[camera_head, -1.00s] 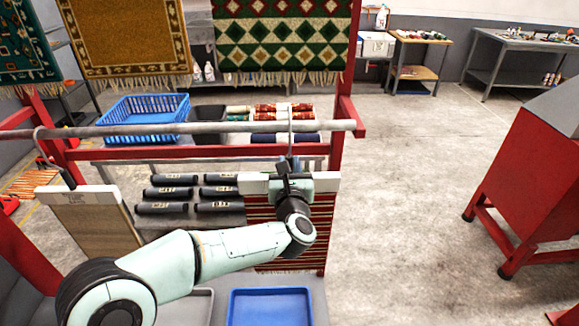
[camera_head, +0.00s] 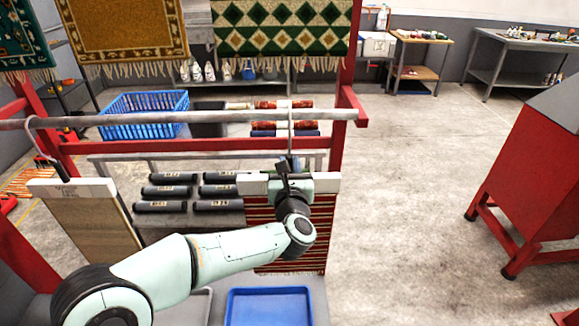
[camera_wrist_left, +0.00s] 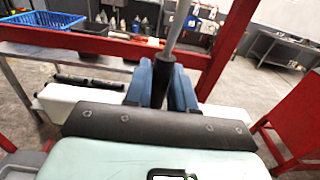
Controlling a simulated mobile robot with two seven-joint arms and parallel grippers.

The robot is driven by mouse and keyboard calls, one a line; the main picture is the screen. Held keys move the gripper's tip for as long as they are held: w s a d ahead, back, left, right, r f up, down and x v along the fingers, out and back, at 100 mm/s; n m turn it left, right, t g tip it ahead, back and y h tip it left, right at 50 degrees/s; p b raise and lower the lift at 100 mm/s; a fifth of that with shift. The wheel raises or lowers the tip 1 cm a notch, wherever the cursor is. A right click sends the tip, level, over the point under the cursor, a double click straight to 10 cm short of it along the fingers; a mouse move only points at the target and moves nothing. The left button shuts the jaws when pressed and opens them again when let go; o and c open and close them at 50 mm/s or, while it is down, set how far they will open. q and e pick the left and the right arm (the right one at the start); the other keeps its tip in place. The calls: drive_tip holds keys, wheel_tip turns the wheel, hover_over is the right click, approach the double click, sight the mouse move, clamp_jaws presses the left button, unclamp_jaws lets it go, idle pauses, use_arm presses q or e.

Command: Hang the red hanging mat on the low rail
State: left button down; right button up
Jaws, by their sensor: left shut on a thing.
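The red hanging mat (camera_head: 290,250) has dark and light stripes and hangs upright from a white top bar (camera_head: 327,182). A thin hook (camera_head: 291,128) rises from the bar to the low rail (camera_head: 220,119), a grey pipe. The hook's top overlaps the rail; I cannot tell whether it bears on it. My left gripper (camera_head: 289,166) is shut on the hook's stem just above the bar, below the rail. In the left wrist view its blue fingers (camera_wrist_left: 164,80) close around the dark stem. My forearm and wrist hide part of the mat. My right gripper is out of view.
A beige mat (camera_head: 90,220) hangs from a hook at the rail's left. Larger patterned mats (camera_head: 280,30) hang above. A red frame post (camera_head: 338,160) stands by the rail's right end. A blue tray (camera_head: 268,308) lies below. Clear floor (camera_head: 400,190) lies right.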

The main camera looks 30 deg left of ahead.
use_arm(q)
drive_tip(key=shift+r, duration=0.15)
drive_tip(key=c, duration=0.9)
unclamp_jaws()
drive_tip(key=shift+o, duration=0.2)
